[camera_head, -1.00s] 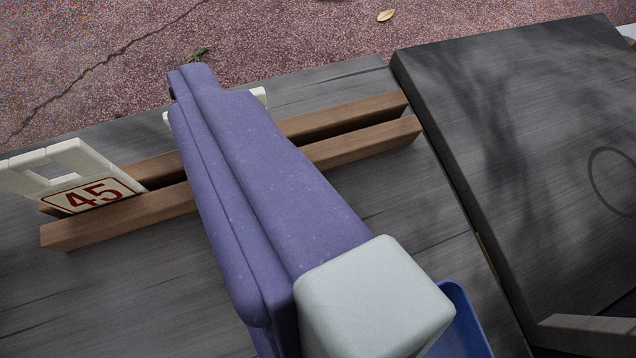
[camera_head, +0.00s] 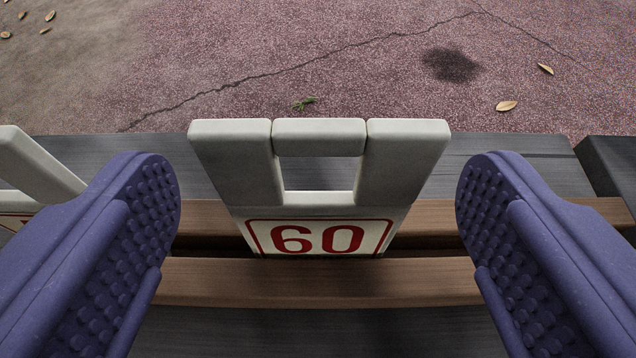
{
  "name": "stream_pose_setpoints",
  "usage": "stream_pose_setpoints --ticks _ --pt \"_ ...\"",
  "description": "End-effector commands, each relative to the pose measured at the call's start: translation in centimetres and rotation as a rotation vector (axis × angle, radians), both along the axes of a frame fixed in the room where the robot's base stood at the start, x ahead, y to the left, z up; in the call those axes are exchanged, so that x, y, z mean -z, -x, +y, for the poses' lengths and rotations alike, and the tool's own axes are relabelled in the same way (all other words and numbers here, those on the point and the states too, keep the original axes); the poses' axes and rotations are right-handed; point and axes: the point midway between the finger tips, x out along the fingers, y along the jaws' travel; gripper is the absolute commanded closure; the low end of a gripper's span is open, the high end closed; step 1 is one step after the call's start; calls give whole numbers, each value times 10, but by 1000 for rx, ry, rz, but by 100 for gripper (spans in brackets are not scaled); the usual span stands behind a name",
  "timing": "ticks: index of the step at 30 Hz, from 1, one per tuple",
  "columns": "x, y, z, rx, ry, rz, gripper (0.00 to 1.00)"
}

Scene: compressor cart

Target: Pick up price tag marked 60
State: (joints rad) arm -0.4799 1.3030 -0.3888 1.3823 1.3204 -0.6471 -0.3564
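The price tag marked 60 (camera_head: 320,238) stands in the middle of the view. It is a white plate with red digits in a red frame, topped by a pale grey handle with a rectangular opening. Its lower edge sits in the slot between two brown wooden rails. My gripper (camera_head: 318,190) is open, with one purple studded finger on each side of the tag. Clear gaps show between both fingers and the tag, and neither appears to touch it.
Part of another white tag (camera_head: 38,165) stands close by at the left, partly hidden behind my left finger. The front wooden rail (camera_head: 320,282) runs across the grey plank surface (camera_head: 320,335). A dark panel edge (camera_head: 608,165) is at the right. Cracked reddish ground (camera_head: 330,65) lies beyond.

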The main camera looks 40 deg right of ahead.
Motion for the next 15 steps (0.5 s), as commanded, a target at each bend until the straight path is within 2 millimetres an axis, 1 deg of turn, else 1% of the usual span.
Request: stream_pose_setpoints --ticks 1,2,3,5,6,7,8,15 --pt "0 0 0 0 0 0 20" --pt "0 0 0 0 0 0 27" --pt "0 0 0 0 0 0 36" --pt "0 0 0 0 0 0 50" --pt "0 0 0 0 0 0 59" --pt "0 0 0 0 0 0 66" --pt "0 0 0 0 0 0 70" --pt "-1 0 0 0 -1 -1 70"
